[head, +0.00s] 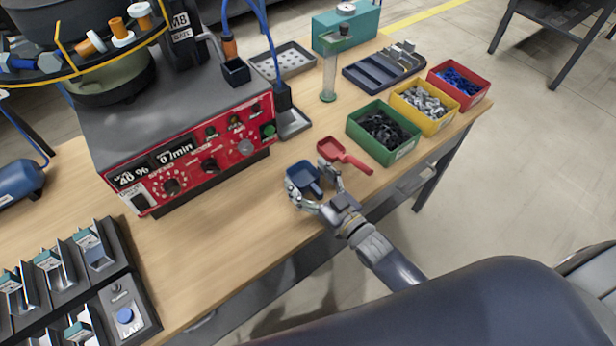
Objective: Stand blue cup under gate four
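A dark blue cup (299,174), shaped like a scoop with a short handle, is near the front edge of the table. My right gripper (312,188) is at it with its fingers spread apart, one on each side of the handle; I see no clear grip, and contact is hard to tell. Several gates with teal labels (47,260) stand in a dark rack (122,268) at the lower left; their numbers are too small to read, so I cannot tell which is gate four. My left gripper is out of view.
A red scoop (345,156) lies just beyond my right gripper. Green (384,155), yellow (446,122) and red bins (477,100) stand to the right. A red control box (212,162) under a bowl feeder fills the upper left. The table between rack and cup is clear.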

